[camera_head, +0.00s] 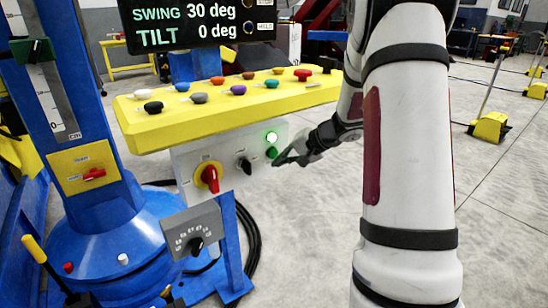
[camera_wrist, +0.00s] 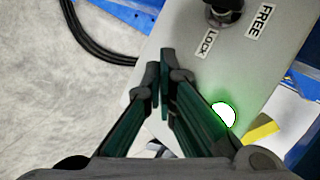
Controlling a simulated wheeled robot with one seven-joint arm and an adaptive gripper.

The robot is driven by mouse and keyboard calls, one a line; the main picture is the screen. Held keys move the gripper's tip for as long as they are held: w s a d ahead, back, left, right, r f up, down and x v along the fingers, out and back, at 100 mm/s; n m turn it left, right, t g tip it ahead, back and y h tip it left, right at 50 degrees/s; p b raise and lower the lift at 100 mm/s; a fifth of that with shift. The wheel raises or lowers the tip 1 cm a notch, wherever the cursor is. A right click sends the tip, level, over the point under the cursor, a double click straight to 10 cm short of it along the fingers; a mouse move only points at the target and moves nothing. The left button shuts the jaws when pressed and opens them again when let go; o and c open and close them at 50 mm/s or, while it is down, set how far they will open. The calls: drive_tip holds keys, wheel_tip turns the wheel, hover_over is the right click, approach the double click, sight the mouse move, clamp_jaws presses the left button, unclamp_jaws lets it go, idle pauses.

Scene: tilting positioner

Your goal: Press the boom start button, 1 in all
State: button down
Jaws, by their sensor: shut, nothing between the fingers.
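A grey control panel (camera_head: 228,178) hangs below the yellow console. On its right side are a lit green lamp (camera_head: 271,136) and, just below it, a dark green button (camera_head: 272,153); I cannot read a label on either. My gripper (camera_head: 278,161) is shut and empty, its tips close to the green button at its lower right. I cannot tell whether they touch. In the wrist view the shut fingertips (camera_wrist: 163,57) lie over the panel, with the glowing lamp (camera_wrist: 223,115) to their lower right. The green button cannot be made out there, perhaps hidden by the fingers.
A red-and-yellow rotary switch (camera_head: 209,178) and a black LOCK/FREE knob (camera_head: 243,163) share the panel. The yellow console (camera_head: 215,105) with several coloured buttons juts out above. A display (camera_head: 197,22) reads swing 30, tilt 0. Open floor lies to the right.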

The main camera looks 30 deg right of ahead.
drive_tip(key=shift+s, duration=0.15)
drive_tip(key=s+b, duration=0.2)
drive_tip(key=s, duration=0.2)
drive_tip(key=shift+s+d, duration=0.1)
drive_tip(key=shift+s, duration=0.25)
idle(0.8)
